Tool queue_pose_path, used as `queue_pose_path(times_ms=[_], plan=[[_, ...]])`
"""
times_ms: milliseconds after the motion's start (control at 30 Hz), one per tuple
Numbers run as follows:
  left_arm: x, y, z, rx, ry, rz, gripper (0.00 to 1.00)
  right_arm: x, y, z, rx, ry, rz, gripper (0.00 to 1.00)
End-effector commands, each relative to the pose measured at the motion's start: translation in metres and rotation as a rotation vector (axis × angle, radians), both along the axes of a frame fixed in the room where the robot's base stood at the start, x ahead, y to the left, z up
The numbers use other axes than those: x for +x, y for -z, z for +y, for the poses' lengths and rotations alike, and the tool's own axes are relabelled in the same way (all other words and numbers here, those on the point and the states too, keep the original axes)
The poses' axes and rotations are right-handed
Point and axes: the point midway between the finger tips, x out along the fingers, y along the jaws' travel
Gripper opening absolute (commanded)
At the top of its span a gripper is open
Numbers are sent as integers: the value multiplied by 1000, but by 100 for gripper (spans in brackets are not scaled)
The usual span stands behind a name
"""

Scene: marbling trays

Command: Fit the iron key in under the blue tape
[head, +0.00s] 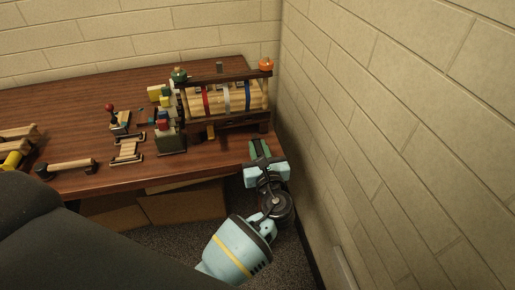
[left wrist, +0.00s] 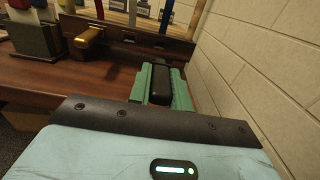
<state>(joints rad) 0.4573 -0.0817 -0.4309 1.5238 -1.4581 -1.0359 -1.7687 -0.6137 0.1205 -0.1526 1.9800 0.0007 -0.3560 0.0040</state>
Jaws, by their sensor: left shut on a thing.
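The rack (head: 228,125) stands at the table's right end, with pale wood rolls banded in red, white and blue. The blue tape (head: 247,95) is the rightmost band; it also shows in the left wrist view (left wrist: 166,14). My left gripper (head: 261,150) is in front of the rack's right end, near the wall. Its green fingers (left wrist: 161,86) are shut on a dark block, seemingly the iron key (left wrist: 161,84). The key points toward the rack front and appears apart from it. Its far end is hard to make out. My right gripper is not in view.
A brass-coloured block (left wrist: 89,38) sticks out of the rack front below the red tape (left wrist: 99,9). A holder (head: 169,138) with coloured blocks stands left of the rack. The brick wall (head: 350,130) is close on the right. Small tools lie on the table further left.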

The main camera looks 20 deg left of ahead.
Motion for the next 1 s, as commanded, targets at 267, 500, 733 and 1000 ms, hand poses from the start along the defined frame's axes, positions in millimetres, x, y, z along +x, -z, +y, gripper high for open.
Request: queue_pose_path(times_ms=[267,500,733,1000], plan=[[0,-2,0,-1,0,-3,0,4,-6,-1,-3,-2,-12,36],[14,1,9,0,0,-2,0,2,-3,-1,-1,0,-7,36],[30,1,20,0,0,0,0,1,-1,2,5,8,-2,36],[44,1,29,-1,-1,-1,0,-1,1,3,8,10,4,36]])
